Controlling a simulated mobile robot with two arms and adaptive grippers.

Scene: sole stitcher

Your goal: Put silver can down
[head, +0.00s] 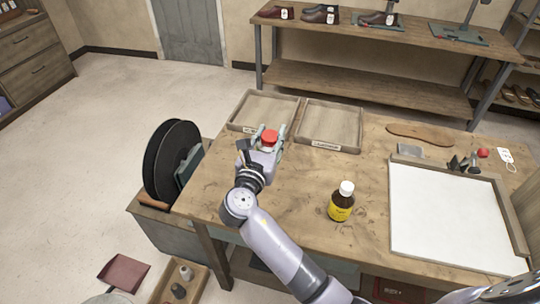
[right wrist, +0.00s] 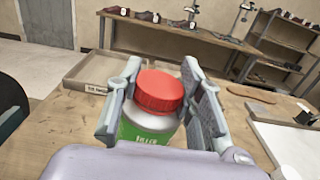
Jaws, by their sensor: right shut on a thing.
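My right gripper (head: 268,142) is shut on the silver can (head: 269,138), which has a red lid and a green label. The can also shows in the right wrist view (right wrist: 149,122), upright between the two fingers. In the head view the gripper and can are over the left part of the workbench, just in front of two shallow wooden trays. The can's bottom is hidden, so I cannot tell whether it touches the bench. My left gripper is not in view.
The left tray (head: 236,125) and right tray (head: 357,148) look empty. A yellow-labelled bottle with a white cap (head: 341,202) stands mid-bench. A white board (head: 440,215) lies at right. Black discs (head: 170,160) stand beyond the left edge. Bare wood (head: 290,200) lies left of the bottle.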

